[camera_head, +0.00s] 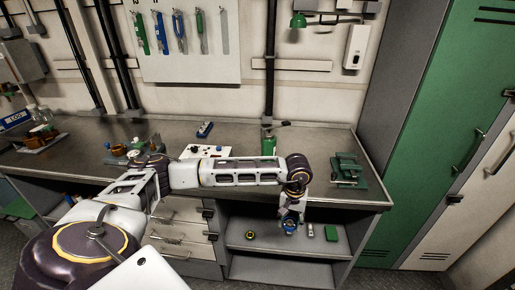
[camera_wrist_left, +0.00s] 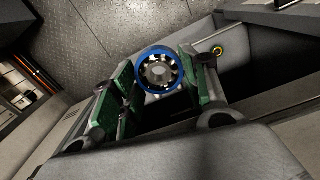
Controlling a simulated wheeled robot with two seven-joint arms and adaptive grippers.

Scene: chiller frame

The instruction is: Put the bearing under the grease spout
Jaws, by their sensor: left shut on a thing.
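The bearing (camera_wrist_left: 157,72) has a blue outer ring and a metal centre with rollers. My left gripper (camera_wrist_left: 150,85) is shut on it, with green-padded fingers on both sides in the left wrist view. In the head view the left gripper (camera_head: 291,222) hangs pointing down at the front of the open shelf, below the bench's front edge, with blue of the bearing (camera_head: 291,229) at its tip. A green canister (camera_head: 267,144) with a dark top stands on the bench behind my arm; I cannot tell whether it carries the grease spout. My right gripper is out of view.
The shelf (camera_head: 270,240) under the bench (camera_head: 330,138) holds a yellow-and-black ring (camera_head: 250,235), a white item (camera_head: 310,230) and a green block (camera_head: 331,233). A green fixture (camera_head: 347,170) stands at the bench's right. Drawers (camera_head: 182,232) are left of the shelf.

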